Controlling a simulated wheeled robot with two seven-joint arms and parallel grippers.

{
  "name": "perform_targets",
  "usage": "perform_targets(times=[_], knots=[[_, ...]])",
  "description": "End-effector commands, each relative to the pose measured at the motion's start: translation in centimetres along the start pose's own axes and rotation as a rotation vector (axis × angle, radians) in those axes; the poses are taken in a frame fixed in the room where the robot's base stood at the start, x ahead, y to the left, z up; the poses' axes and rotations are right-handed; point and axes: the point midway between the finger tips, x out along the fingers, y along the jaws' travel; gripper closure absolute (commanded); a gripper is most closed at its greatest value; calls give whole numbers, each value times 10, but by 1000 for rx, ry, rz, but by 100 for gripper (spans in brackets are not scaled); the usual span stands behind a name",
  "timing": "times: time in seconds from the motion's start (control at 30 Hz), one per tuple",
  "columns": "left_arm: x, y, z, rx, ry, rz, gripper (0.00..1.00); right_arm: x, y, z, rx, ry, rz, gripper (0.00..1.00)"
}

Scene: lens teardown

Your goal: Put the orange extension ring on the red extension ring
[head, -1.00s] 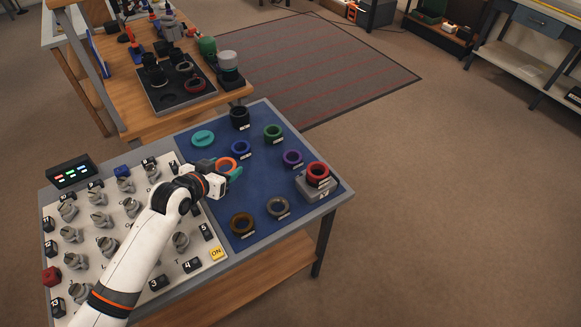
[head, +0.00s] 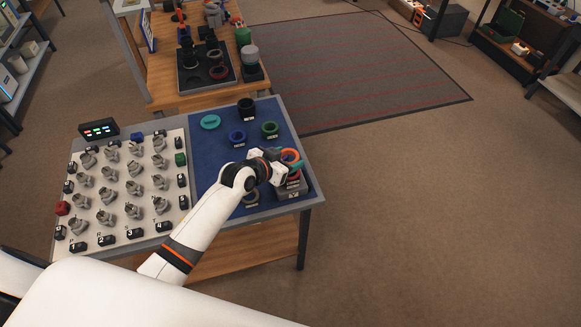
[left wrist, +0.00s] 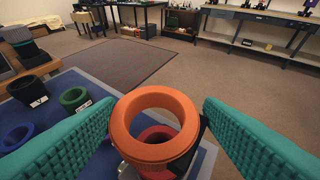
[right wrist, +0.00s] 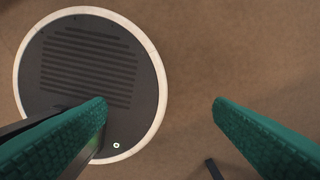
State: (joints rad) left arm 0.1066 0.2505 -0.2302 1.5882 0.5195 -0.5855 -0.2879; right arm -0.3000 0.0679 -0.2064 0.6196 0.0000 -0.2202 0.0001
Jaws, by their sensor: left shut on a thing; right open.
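The orange extension ring (left wrist: 155,153) is held between the teal fingers of my left gripper (left wrist: 158,115). In the head view the orange ring (head: 290,154) is at the right of the blue mat. The red extension ring (left wrist: 158,134) shows below and partly through the orange ring, on the grey block (head: 293,189). The orange ring looks over the red one; whether they touch I cannot tell. My left gripper (head: 284,163) covers part of both in the head view. My right gripper (right wrist: 159,103) is open and empty, away from the table.
The blue mat (head: 218,145) also holds a blue ring (head: 237,136), a green ring (head: 270,129), a black ring (head: 246,105) and a teal disc (head: 210,122). A panel of knobs (head: 120,220) fills the left side. The floor to the right is clear.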

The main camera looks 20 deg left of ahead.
Motion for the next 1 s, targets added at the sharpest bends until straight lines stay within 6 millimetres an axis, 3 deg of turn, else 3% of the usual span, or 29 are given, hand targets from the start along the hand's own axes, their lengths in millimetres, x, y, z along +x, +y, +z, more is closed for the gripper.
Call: perform_targets(times=[0.37, 0.77, 0.8, 0.93, 1.0], knots=[[22, -1, -39, 0, -1, -1, 62, -2, -12, -2, 0, 2, -15, 24], [25, 0, -45, 1, -2, 0, 62, 2, -16, -3, 2, 3, -20, 24], [25, 0, -45, 1, -2, 0, 36, 2, -16, -3, 2, 3, -20, 24], [25, 0, -44, 0, -2, 0, 16, 1, -14, -2, 2, 2, -18, 24], [25, 0, -44, 0, -2, 0, 16, 1, -12, -2, 2, 2, -16, 24]])
